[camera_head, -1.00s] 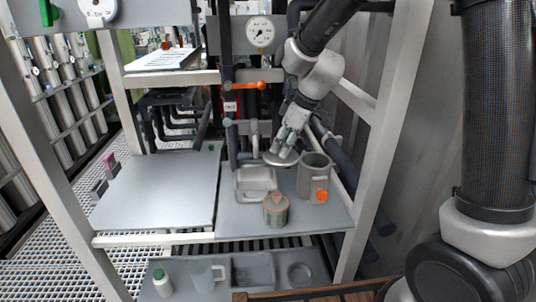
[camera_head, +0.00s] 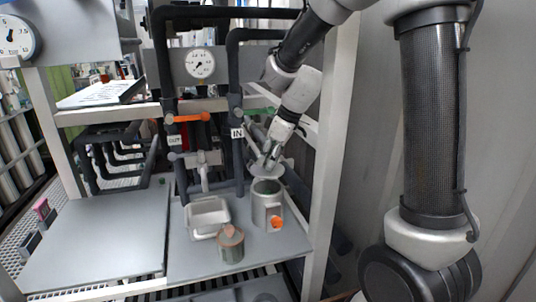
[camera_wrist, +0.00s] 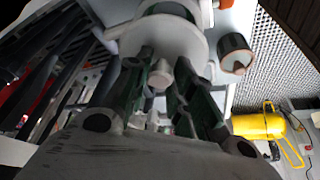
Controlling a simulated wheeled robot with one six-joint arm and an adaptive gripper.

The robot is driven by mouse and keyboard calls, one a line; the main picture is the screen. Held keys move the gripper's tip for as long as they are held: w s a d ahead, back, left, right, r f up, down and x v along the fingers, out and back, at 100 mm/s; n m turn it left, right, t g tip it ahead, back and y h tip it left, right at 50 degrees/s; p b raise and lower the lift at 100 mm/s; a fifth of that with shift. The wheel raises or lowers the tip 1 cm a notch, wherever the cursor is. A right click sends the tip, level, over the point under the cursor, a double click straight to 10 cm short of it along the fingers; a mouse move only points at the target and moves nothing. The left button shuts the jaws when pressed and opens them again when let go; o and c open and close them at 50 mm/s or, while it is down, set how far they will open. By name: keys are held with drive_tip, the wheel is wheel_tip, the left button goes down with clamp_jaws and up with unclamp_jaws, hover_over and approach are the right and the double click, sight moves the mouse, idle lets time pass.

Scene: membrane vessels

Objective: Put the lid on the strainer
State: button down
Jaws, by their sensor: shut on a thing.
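The strainer (camera_head: 262,211) is a grey upright cylinder with an orange fitting low on its right side, standing on the right-hand grey shelf. Its open top shows a dark greenish inside. My gripper (camera_head: 270,157) is shut on the knob of the lid (camera_head: 268,173), a flat grey disc. The lid hangs just above the strainer's mouth, apparently apart from it and slightly tilted. In the wrist view the knob sits between my fingers (camera_wrist: 161,72), with the lid (camera_wrist: 190,40) beyond and part of the strainer (camera_wrist: 166,8) at the top edge.
A jar with a copper-coloured top (camera_head: 230,243) stands in front left of the strainer. A pale open tray (camera_head: 207,218) is left of it. Pipes and a white post (camera_head: 330,150) flank the shelf. The left shelf panel (camera_head: 95,240) is mostly clear.

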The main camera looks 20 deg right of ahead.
sight(278, 170)
drive_tip(key=shift+f, duration=2.6)
drive_tip(key=shift+f, duration=0.25)
drive_tip(key=c, duration=1.1)
unclamp_jaws()
drive_tip(key=shift+c, duration=0.2)
drive_tip(key=v, duration=0.7)
drive_tip(key=shift+s+r, duration=0.1)
drive_tip(key=shift+r, duration=0.1)
